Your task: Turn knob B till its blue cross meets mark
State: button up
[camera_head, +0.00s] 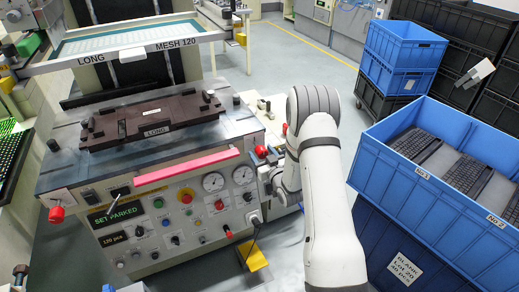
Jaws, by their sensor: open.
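The printing machine (160,215) stands at the left with a sloped front panel. A red knob (261,151) is at its right side, with a small blue patch beside it. Another red knob (57,213) is at the panel's left end. Their letters are too small to read, so I cannot tell which is knob B. No cross or mark can be made out. My gripper (264,176) is open, just below the right-hand red knob. My wrist partly hides this corner, and I cannot tell whether the fingers touch anything.
A blue crate (395,196) of keyboards stands close at the right of my arm. A yellow pedal (252,258) is on the floor.

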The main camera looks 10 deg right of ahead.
jog(key=shift+x, duration=1.25)
jog(key=c, duration=1)
jog(key=shift+f+b, duration=0.1)
jog(key=shift+b, duration=0.25)
